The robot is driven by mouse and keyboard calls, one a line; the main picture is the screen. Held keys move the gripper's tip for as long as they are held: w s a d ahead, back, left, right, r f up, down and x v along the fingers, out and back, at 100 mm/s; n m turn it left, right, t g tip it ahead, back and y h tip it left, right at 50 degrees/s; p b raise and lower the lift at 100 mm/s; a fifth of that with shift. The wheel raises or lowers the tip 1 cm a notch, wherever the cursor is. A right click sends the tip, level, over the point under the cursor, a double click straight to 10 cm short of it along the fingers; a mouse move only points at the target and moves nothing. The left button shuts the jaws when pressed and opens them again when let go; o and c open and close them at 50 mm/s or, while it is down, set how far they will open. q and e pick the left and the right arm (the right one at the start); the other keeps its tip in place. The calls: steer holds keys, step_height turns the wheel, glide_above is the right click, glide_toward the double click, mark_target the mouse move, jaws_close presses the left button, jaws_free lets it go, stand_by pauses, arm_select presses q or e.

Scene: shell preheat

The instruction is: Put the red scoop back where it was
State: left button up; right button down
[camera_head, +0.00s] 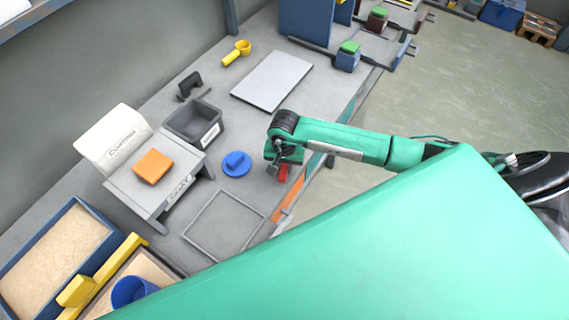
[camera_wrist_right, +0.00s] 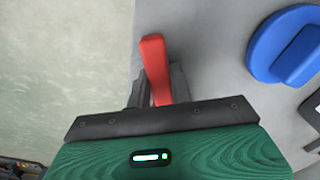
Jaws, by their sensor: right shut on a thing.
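The red scoop shows as a red bar in the right wrist view (camera_wrist_right: 155,68), rising from between my right gripper's fingers (camera_wrist_right: 153,95). In the head view a small red part of the scoop (camera_head: 283,173) shows just under my right gripper (camera_head: 279,165). My right gripper is shut on it, near the table's front edge, to the right of the blue round lid. The rest of the scoop is hidden by the gripper. My left gripper is not in view; a large green part of my own body covers the lower right of the head view.
A blue round lid (camera_head: 236,164) lies close to the gripper. A grey bin (camera_head: 207,127), an orange block (camera_head: 153,166) on a grey stand, a yellow scoop (camera_head: 237,52), a flat grey plate (camera_head: 272,80) and an empty square frame (camera_head: 222,226) are on the table.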

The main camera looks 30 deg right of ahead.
mark_target(284, 166)
steer(key=shift+f, duration=0.2)
steer(key=c, duration=1.3)
jaws_free()
steer(key=shift+o, duration=0.2)
steer(key=shift+r, duration=0.15)
steer(key=shift+r, duration=0.2)
step_height(284, 166, up, 12)
steer(key=b, duration=0.3)
steer(key=shift+f, duration=0.15)
